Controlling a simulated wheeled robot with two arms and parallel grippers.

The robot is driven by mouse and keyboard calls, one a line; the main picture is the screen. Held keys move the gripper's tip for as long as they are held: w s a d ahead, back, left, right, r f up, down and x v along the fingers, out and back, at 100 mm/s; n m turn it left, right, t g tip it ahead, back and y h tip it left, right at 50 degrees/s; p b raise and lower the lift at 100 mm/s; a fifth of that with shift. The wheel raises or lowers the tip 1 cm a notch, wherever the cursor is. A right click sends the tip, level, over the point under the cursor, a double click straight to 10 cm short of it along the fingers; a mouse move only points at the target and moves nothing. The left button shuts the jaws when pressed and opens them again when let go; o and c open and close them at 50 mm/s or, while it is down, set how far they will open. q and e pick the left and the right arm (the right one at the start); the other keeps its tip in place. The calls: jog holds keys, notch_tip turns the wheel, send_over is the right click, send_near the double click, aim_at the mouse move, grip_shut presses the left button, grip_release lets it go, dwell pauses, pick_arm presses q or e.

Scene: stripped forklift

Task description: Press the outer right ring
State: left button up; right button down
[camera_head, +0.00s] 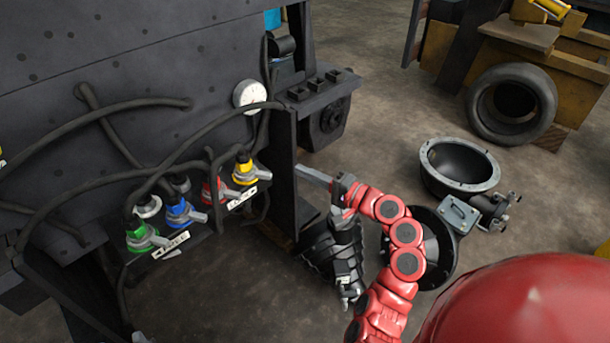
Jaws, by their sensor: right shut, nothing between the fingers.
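A row of coloured rings with grey levers sits on the dark forklift panel. The rightmost is the yellow ring (245,172), with a dark hose fitting above it and a grey lever pointing right. To its left are the red ring (211,191), the blue ring (181,214) and the green ring (142,239). My right gripper (301,171) is shut and empty. Its tips point left toward the panel, to the right of the yellow ring and apart from it in the picture, by the panel's right edge post.
Dark hoses (131,104) loop across the panel around the rings. A white round gauge (249,96) is above the yellow ring. A dark upright post (281,165) stands between the ring and my gripper in the picture. A round open housing (459,166) and a tyre (511,104) lie right.

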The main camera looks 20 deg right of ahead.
jog(key=w+a, duration=0.3)
jog(key=a, duration=0.3)
dwell(0.3)
jog(key=shift+a, duration=0.1)
